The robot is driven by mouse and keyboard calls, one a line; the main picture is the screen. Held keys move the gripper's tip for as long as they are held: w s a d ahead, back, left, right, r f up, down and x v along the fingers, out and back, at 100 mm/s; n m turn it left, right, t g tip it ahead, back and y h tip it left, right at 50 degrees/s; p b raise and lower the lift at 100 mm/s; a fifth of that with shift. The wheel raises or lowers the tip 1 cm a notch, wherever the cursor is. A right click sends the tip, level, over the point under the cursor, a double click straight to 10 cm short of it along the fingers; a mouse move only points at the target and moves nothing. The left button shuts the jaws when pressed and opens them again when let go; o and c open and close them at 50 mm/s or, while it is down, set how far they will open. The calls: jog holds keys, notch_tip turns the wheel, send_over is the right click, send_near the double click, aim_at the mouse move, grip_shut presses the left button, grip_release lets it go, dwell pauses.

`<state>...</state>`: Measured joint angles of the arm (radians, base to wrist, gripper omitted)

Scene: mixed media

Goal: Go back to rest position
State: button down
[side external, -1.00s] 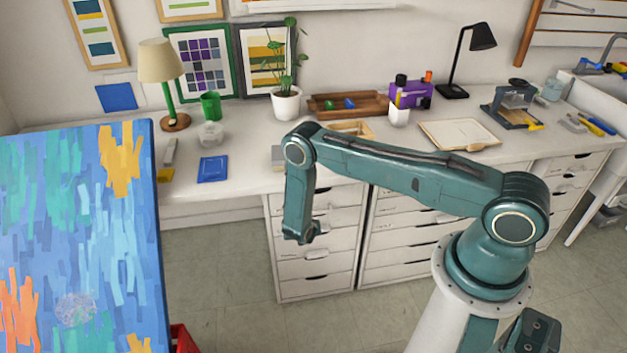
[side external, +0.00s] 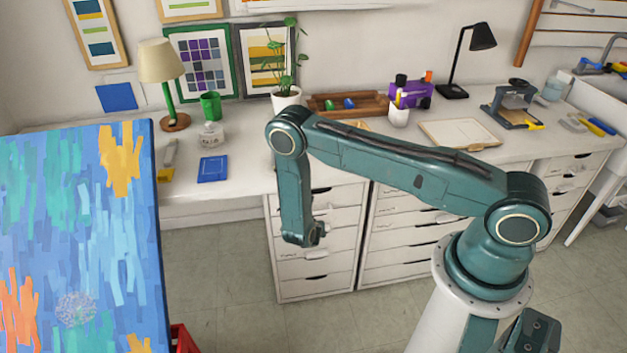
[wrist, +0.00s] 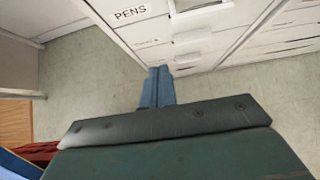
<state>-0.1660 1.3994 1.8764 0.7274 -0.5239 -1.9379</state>
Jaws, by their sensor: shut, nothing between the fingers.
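My gripper (wrist: 158,88) shows in the wrist view as two blue fingers pressed together, with nothing between them. It points toward the floor in front of a white drawer cabinet (wrist: 150,33) with a label reading PENS. In the side view my arm reaches left from its base and its last links hang down, ending at the wrist (side external: 305,235) in front of the drawers. The fingertips are hard to make out in that view.
A large blue painted canvas (side external: 80,230) stands at the left, apart from my arm. The worktop (side external: 235,178) behind holds a lamp (side external: 161,75), a green cup (side external: 210,105), a potted plant (side external: 286,100) and a tray (side external: 345,105). The floor (side external: 235,270) between canvas and drawers is clear.

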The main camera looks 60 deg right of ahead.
jog(key=w+r+m+g, duration=0.1)
jog(key=w+r+m, duration=0.2)
jog(key=r+m, duration=0.9)
jog(key=s+a+r+m+y, duration=0.1)
jog(key=s+r+m, duration=0.1)
jog(key=r, duration=0.9)
jog(key=s+a+r+m+y, duration=0.1)
jog(key=s+r+m, duration=0.15)
jog(key=r, duration=0.85)
jog(key=s+a+r+m+y, duration=0.3)
jog(key=s+r+m, duration=0.3)
jog(key=s+r, duration=0.55)
jog(key=s+a+r+m, duration=0.1)
jog(key=s+m, duration=0.1)
jog(key=s, duration=0.5)
jog(key=s+a+r+m+y, duration=0.1)
jog(key=s+a+r+m, duration=0.1)
jog(key=s, duration=0.6)
jog(key=shift+r, duration=0.3)
jog(key=shift+a+m, duration=0.1)
jog(key=shift+m, duration=0.15)
